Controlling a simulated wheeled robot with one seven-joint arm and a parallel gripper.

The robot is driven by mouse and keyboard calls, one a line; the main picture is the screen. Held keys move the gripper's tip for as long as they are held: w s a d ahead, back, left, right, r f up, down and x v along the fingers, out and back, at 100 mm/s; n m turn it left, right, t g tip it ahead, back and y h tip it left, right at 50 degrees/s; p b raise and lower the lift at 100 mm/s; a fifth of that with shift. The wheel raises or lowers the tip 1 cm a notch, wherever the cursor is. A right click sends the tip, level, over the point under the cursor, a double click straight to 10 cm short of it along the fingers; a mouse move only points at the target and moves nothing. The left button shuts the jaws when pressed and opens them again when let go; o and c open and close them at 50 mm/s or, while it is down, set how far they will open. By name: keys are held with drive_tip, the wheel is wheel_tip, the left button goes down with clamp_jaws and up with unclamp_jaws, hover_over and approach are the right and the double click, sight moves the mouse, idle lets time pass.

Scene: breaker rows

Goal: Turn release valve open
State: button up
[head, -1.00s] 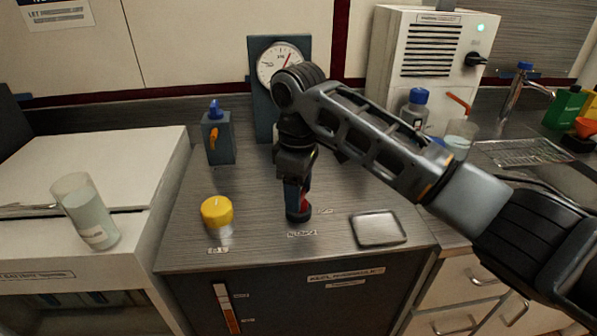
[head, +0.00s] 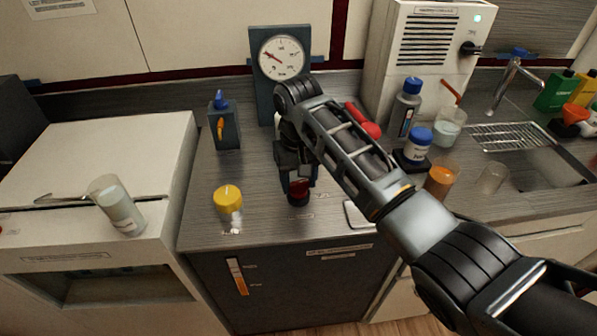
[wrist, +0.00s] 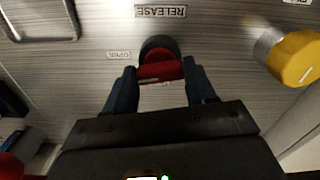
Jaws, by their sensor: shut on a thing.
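The release valve has a red handle on a round dark base in the head view (head: 299,197). In the wrist view the red handle (wrist: 161,72) lies crosswise between the fingertips, below the RELEASE label (wrist: 160,11) and near a smaller label (wrist: 118,55) that seems to read OPEN. My gripper (head: 298,183) points down and is shut on the handle; the fingers also show in the wrist view (wrist: 160,80). The dial gauge (head: 283,58) behind it has its red needle pointing up and left. My gripper partly hides the valve in the head view.
A yellow-knobbed valve (head: 228,200) stands left of my gripper, and a blue-topped block with an orange lever (head: 223,125) behind it. Bottles, including a blue-capped one (head: 418,145), and a beaker of orange liquid (head: 439,181) stand right of my arm.

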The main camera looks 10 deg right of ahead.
sight(299, 182)
drive_tip(key=shift+m, duration=1.1)
drive_tip(key=o, duration=1)
drive_tip(key=shift+o, duration=0.2)
drive_tip(key=shift+r, duration=0.1)
wheel_tip(299, 182, up, 8)
drive_tip(key=shift+f+b, duration=0.15)
drive_tip(key=shift+b, duration=0.3)
